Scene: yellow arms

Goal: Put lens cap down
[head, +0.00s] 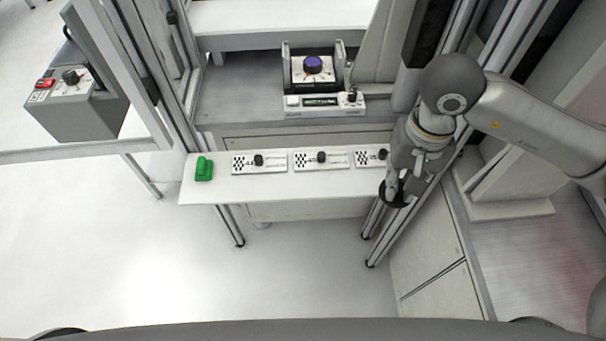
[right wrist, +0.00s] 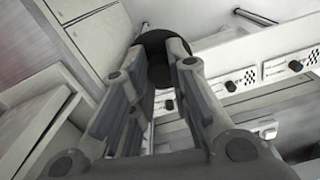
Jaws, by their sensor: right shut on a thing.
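My right gripper (head: 395,187) points down at the right end of the white shelf. It is shut on the lens cap (head: 389,203), a flat black disc. In the right wrist view the lens cap (right wrist: 163,72) sits between the two fingertips, partly hidden by them. Whether the cap touches the shelf or is in front of its edge cannot be told. My left gripper is not in view.
The narrow white shelf (head: 222,191) carries checkered plates with black knobs and a green object (head: 204,169) at its left end. Behind it stands a device with a purple-topped dial (head: 313,64). A grey control box (head: 85,108) is at the left. Metal posts flank the shelf.

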